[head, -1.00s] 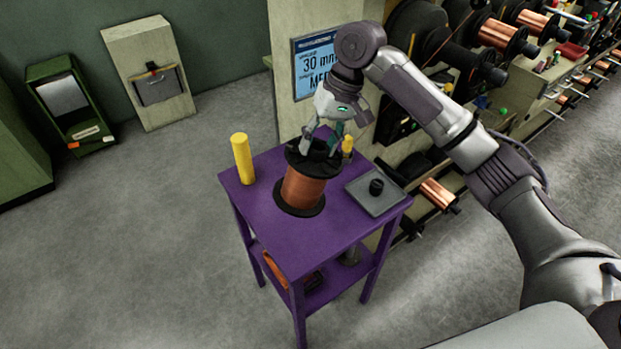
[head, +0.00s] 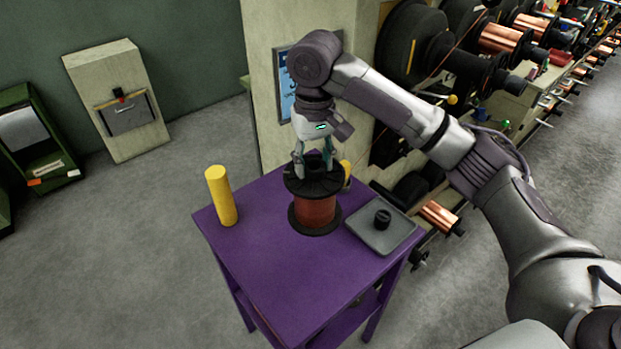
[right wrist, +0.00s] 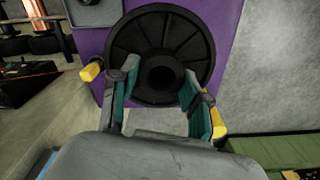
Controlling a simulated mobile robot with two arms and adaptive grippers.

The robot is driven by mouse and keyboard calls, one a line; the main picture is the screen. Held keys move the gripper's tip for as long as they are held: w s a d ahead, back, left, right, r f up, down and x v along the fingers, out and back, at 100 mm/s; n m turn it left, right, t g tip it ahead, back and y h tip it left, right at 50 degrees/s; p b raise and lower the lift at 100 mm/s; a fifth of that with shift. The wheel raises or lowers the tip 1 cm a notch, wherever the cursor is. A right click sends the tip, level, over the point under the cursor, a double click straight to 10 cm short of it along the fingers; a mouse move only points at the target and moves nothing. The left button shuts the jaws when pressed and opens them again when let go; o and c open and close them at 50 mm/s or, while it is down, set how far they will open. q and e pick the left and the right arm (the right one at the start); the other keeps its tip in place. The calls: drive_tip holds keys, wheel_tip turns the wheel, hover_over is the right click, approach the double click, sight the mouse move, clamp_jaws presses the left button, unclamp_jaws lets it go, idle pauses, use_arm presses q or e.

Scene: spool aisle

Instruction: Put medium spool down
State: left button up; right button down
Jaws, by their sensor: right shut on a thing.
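The medium spool (head: 315,210), copper-coloured with black flanges, stands upright at the purple table (head: 280,265). Whether its lower flange touches the tabletop cannot be told for sure. My right gripper (head: 316,170) comes down from above and is shut on the spool's top at its centre. In the right wrist view the spool's black top flange (right wrist: 140,35) with a round central hole lies between and beyond the fingers (right wrist: 160,92). The fingertips are partly hidden in the head view. My left gripper is not in view.
A yellow cylinder (head: 221,196) stands on the table's left. A grey tray (head: 371,245) with a small black piece (head: 382,219) lies right of the spool. Another yellow object (head: 346,173) is behind it. A rack of spools (head: 412,48) stands behind right. The table's front is clear.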

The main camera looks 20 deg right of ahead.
drive_tip(key=s+a+f+p, duration=0.3)
drive_tip(key=s+a+f, duration=0.2)
drive_tip(key=s+f, duration=0.3)
drive_tip(key=shift+s+a+f+p, duration=0.35)
drive_tip(key=shift+f, duration=0.4)
drive_tip(key=c, duration=0.5)
unclamp_jaws()
drive_tip(key=shift+f, duration=0.15)
drive_tip(key=shift+c, duration=0.2)
wheel_tip(320, 180, up, 12)
drive_tip(key=b, duration=0.2)
